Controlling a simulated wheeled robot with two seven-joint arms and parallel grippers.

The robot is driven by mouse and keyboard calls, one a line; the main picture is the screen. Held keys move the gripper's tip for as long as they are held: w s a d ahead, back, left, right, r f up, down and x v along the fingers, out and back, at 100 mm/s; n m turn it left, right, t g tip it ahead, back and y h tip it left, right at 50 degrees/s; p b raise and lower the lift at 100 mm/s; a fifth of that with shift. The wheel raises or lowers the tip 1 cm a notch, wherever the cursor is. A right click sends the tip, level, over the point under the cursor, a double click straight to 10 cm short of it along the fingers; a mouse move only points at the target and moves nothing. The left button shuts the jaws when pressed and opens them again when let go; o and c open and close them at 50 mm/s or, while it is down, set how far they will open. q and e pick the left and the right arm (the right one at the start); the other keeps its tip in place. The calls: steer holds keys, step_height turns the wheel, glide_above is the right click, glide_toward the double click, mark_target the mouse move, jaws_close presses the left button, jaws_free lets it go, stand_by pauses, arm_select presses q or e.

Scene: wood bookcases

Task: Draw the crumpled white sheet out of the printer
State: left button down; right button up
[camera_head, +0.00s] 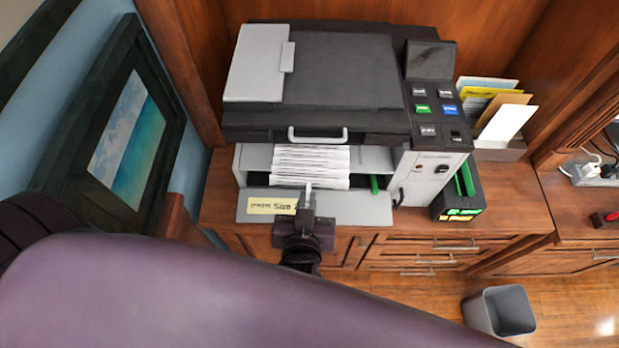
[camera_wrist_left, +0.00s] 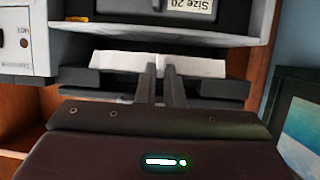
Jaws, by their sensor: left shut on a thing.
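The printer (camera_head: 345,75) stands on the wooden cabinet top with its front open. The white sheet (camera_head: 311,165) lies in the open front bay, pleated with crosswise folds. In the left wrist view the sheet (camera_wrist_left: 120,62) shows as a white band behind the fingers. My left gripper (camera_head: 308,190) is at the near edge of the sheet, its fingers shut on it. The fingers also show in the left wrist view (camera_wrist_left: 162,75). The sheet's far end is hidden under the printer's upper body. My right gripper is not in view.
A grey front flap (camera_head: 355,207) with a size label lies below the bay. A green lever (camera_head: 375,184) is right of the sheet. A file holder with envelopes (camera_head: 500,148) stands at the right. A framed picture (camera_head: 125,140) is at the left. A grey bin (camera_head: 498,311) stands on the floor.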

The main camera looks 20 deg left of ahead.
arm_select(q)
steer(key=s+d, duration=0.1)
steer(key=s, duration=0.5)
steer(key=shift+s+d+r+b, duration=0.15)
steer(key=shift+s+d+b, duration=0.15)
steer(key=shift+s+d, duration=0.1)
steer(key=shift+r, duration=0.1)
step_height(320, 180, up, 7)
steer(key=s+d+p, duration=0.1)
steer(key=s+p, duration=0.2)
steer(key=p, duration=0.3)
